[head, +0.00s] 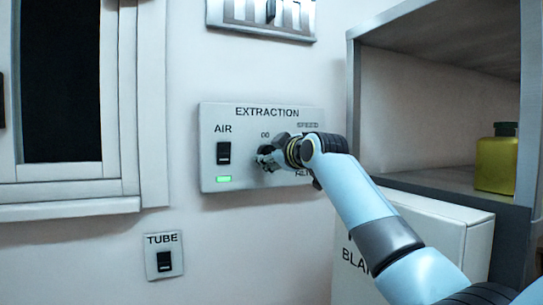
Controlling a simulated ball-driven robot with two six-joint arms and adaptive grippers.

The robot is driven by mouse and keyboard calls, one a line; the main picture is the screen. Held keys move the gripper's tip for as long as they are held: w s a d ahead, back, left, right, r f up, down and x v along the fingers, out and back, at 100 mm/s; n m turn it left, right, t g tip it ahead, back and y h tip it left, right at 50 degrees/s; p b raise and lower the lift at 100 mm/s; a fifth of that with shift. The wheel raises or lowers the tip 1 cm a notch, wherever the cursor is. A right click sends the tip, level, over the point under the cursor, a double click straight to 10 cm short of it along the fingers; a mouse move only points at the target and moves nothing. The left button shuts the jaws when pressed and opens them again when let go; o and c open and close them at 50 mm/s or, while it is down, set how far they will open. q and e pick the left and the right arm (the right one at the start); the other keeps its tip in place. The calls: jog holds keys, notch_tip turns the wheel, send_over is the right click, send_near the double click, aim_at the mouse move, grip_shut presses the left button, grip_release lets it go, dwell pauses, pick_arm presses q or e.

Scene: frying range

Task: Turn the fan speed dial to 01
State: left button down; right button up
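The extraction panel (240,116) is a grey plate on the wall, marked EXTRACTION, with an AIR rocker switch (223,153) and a lit green lamp (224,179) at its left. A small 00 mark shows above my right gripper, and the word SPEED is partly visible further right. My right gripper (266,158) is at the middle of the panel, its fingers pointing left toward the panel face. The fan speed dial is hidden, or too small to tell apart from the dark fingers. I cannot tell whether the fingers hold it. My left gripper is not in view.
A TUBE switch plate (164,257) is on the wall below left. A white box (438,222) stands below right of the panel. A grey shelf (425,178) with a yellow-green bottle (496,160) is at the right.

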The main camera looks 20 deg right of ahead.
jog(key=n, duration=0.4)
jog(key=shift+a+n+h, duration=0.1)
jog(key=shift+n+h, duration=0.2)
jog(key=shift+n, duration=0.3)
jog(key=o, duration=1.2)
jog(key=s, duration=0.8)
jog(key=s+r, duration=0.1)
jog(key=s, duration=0.3)
